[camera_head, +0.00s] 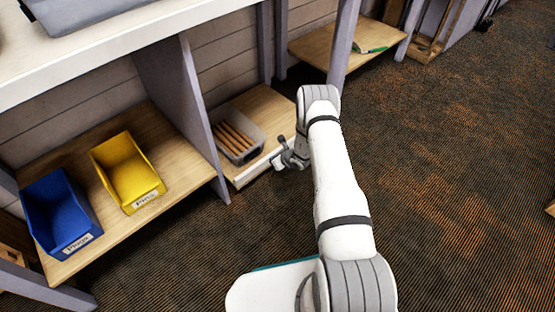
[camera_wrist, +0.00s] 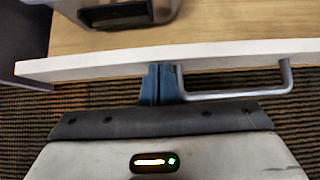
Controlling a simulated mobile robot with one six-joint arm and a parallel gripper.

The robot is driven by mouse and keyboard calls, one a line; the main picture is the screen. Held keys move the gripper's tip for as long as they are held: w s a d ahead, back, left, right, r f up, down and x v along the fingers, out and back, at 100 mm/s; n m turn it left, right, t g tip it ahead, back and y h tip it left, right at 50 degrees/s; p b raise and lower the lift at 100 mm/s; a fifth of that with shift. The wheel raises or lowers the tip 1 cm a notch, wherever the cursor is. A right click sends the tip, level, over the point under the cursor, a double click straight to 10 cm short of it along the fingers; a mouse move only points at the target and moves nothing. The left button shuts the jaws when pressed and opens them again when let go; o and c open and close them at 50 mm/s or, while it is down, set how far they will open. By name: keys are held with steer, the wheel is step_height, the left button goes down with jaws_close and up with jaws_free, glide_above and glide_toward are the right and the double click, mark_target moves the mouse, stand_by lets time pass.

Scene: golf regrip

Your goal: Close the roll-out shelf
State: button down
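The roll-out shelf (camera_head: 268,108) is a light wood board in the low middle bay. Its white front edge (camera_wrist: 90,62) lies close to the front of the grey divider; the exact gap is hard to tell. A grey bar handle (camera_wrist: 240,95) sticks out from that edge. My gripper (camera_head: 280,155) is at the shelf front. In the wrist view its blue fingers (camera_wrist: 160,82) are together beside the handle's left end, against or very near the white edge. No handle shows between them.
A grey bin (camera_head: 254,140) of several brown sticks stands on the shelf. The grey divider (camera_head: 180,100) rises on the left. Yellow (camera_head: 128,172) and blue (camera_head: 62,215) bins sit in the left bay. Carpet (camera_head: 450,170) on the right is clear.

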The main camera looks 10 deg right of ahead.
steer(key=s+d+f+p+v, duration=0.1)
steer(key=p+v, duration=0.3)
steer(key=v, duration=0.8)
steer(key=shift+s+d+f, duration=0.25)
steer(key=shift+s+f, duration=0.1)
steer(key=shift+s, duration=0.15)
